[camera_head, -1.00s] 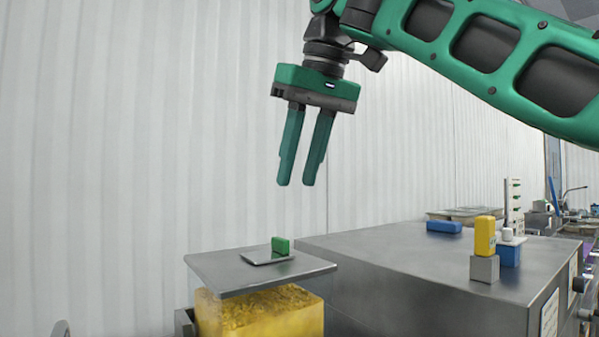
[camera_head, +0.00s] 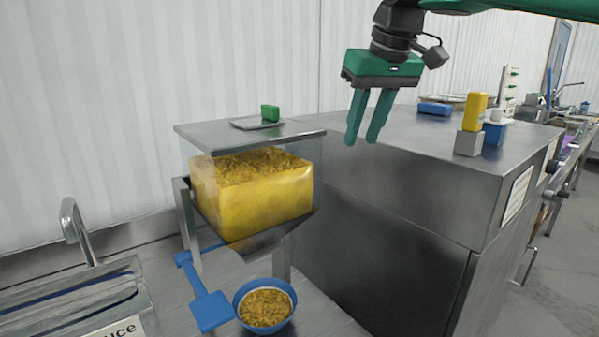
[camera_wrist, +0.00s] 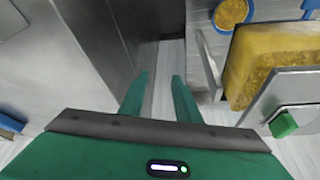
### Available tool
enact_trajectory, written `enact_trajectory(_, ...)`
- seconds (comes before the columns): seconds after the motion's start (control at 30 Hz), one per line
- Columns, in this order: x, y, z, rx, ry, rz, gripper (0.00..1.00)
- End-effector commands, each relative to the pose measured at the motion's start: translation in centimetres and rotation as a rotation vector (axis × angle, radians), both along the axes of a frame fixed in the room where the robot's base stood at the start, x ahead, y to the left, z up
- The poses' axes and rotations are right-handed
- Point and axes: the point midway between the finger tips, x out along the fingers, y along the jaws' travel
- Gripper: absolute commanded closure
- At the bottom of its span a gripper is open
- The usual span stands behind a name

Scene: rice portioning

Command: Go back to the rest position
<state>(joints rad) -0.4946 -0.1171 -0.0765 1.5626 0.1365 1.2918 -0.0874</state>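My green gripper (camera_head: 363,138) hangs in the air with its fingers pointing down, in front of the steel cabinet and to the right of the rice dispenser. Its two fingers are apart with nothing between them; the gap also shows in the wrist view (camera_wrist: 161,82). The dispenser (camera_head: 250,190) is a clear box of yellow-brown rice under a grey lid (camera_head: 200,134) with a green handle (camera_head: 270,113). Below it a blue bowl (camera_head: 239,294) holds rice. A blue paddle-like handle (camera_head: 208,308) lies left of the bowl.
The steel cabinet (camera_head: 400,200) fills the middle right. On its top stand a yellow block (camera_head: 475,112) on a grey block (camera_head: 468,143), and blue items (camera_head: 435,108). A faucet (camera_head: 75,225) and sink area are at the left. Open floor lies at the far right.

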Motion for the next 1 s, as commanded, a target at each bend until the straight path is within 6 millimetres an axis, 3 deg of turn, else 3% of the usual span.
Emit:
enact_trajectory(0.1, -0.5, -4.1, -5.3, -0.001, 0.005, -0.072, 0.70)
enact_trajectory(0.4, -5.1, -12.1, -17.8, 0.002, 0.003, -0.227, 0.70)
enact_trajectory(0.7, -9.6, -15.8, -24.8, 0.003, 0.001, -0.315, 0.70)
enact_trajectory(0.93, -12.9, -17.5, -28.8, 0.005, 0.000, -0.369, 0.70)
enact_trajectory(1.0, -13.9, -19.1, -28.9, -0.001, 0.030, -0.418, 0.70)
